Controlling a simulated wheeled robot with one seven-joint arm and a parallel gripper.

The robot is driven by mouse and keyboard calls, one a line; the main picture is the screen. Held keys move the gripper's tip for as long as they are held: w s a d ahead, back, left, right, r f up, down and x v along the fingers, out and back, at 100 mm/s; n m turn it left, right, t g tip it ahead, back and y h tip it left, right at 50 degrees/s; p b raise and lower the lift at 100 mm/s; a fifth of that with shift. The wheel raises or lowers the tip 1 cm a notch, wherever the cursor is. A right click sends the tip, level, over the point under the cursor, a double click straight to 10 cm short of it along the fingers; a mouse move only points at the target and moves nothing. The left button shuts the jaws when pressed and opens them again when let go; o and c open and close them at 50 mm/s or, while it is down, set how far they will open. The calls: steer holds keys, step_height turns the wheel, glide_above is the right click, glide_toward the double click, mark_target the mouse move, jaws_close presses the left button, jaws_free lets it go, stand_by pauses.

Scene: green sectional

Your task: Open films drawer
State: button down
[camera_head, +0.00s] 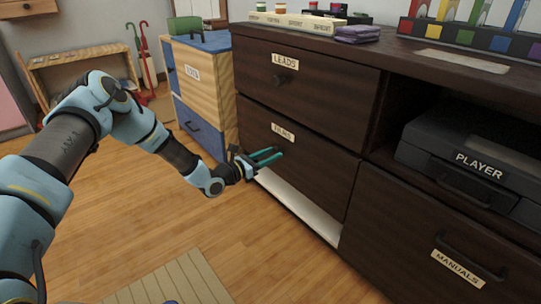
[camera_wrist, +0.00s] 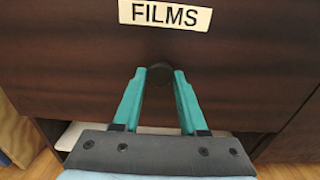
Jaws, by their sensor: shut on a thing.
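The films drawer (camera_head: 312,162) has a dark wood front with a pale label. In the wrist view the label reads FILMS (camera_wrist: 165,15), and a round dark knob (camera_wrist: 160,72) sits below it. My gripper (camera_head: 275,157) is at the drawer front, with teal fingers on both sides of the knob in the wrist view (camera_wrist: 160,80). The fingers are shut on the knob. A light strip (camera_head: 300,207) shows along the lower edge of the drawer front, in the gap beneath it. The fingers partly hide the knob.
The leads drawer (camera_head: 300,75) is directly above. The manuals drawer (camera_head: 445,255) and a black player (camera_head: 470,160) are to the right. A wood and blue cabinet (camera_head: 205,85) stands at the left. The wooden floor in front is open, with a striped mat (camera_head: 175,282).

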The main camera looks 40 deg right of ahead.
stand_by(0.4)
steer(key=shift+w+a+r+p, duration=0.1)
steer(key=shift+a+p, duration=0.3)
steer(key=shift+a, duration=0.1)
steer(key=w+a+p, duration=0.1)
steer(key=a+p, duration=0.8)
steer(key=a, duration=1.4)
steer(key=shift+a, duration=0.4)
steer(key=shift+w, duration=0.1)
steer(key=shift+c, duration=2.2)
jaws_free()
